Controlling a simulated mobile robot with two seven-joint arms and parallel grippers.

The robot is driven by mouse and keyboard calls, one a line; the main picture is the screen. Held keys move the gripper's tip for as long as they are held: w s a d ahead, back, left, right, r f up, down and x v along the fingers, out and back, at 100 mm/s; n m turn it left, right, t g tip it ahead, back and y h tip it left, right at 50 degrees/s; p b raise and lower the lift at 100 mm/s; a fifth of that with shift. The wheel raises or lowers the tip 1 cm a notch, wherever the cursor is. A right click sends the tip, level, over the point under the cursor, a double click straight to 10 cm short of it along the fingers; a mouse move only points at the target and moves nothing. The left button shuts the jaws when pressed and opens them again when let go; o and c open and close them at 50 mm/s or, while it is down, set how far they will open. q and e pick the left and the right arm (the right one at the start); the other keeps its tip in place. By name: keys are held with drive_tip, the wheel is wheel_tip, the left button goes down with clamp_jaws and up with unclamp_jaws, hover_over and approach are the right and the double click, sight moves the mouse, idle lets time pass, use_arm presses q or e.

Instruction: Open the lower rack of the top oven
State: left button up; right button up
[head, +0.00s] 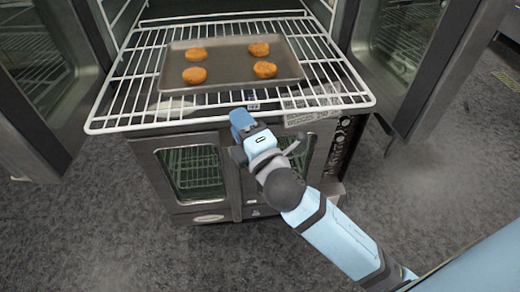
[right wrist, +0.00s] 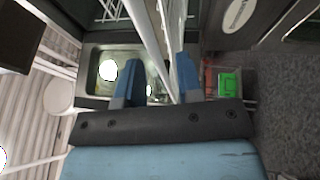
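The top oven stands with its left door (head: 62,75) and right door (head: 405,50) swung open. A white wire rack (head: 130,90) extends out of its front over the lower oven. A metal baking tray (head: 228,72) with several round brown pieces lies on this rack. My right gripper (head: 240,118) is at the middle of the rack's front edge. In the right wrist view its two blue fingers (right wrist: 158,78) are apart, with white rack bars (right wrist: 150,40) running between and beside them. My left gripper is in neither view.
The lower oven (head: 205,200), with windowed doors that are closed, sits under the extended rack. The open doors bound the space on both sides. Grey floor (head: 100,240) is clear in front and at the right.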

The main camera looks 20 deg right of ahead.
drive_tip(key=b+v, duration=0.3)
drive_tip(key=v, duration=0.8)
drive_tip(key=shift+s, duration=0.3)
drive_tip(key=shift+f, duration=0.1)
drive_tip(key=s+d+f+m+g+p, duration=0.1)
drive_tip(key=s+f+m+g+p, duration=0.1)
drive_tip(key=f+m, duration=0.3)
drive_tip(key=s+d+f+m+g+p, duration=0.1)
drive_tip(key=f+m+g+p, duration=0.3)
drive_tip(key=f, duration=0.8)
drive_tip(key=s+d+f+m+g+p, duration=0.1)
drive_tip(key=s+f+m+g+p, duration=0.1)
drive_tip(key=f+m, duration=0.6)
drive_tip(key=shift+s+f+g+y+p, duration=0.4)
drive_tip(key=shift+s+f, duration=0.05)
drive_tip(key=shift+s, duration=0.1)
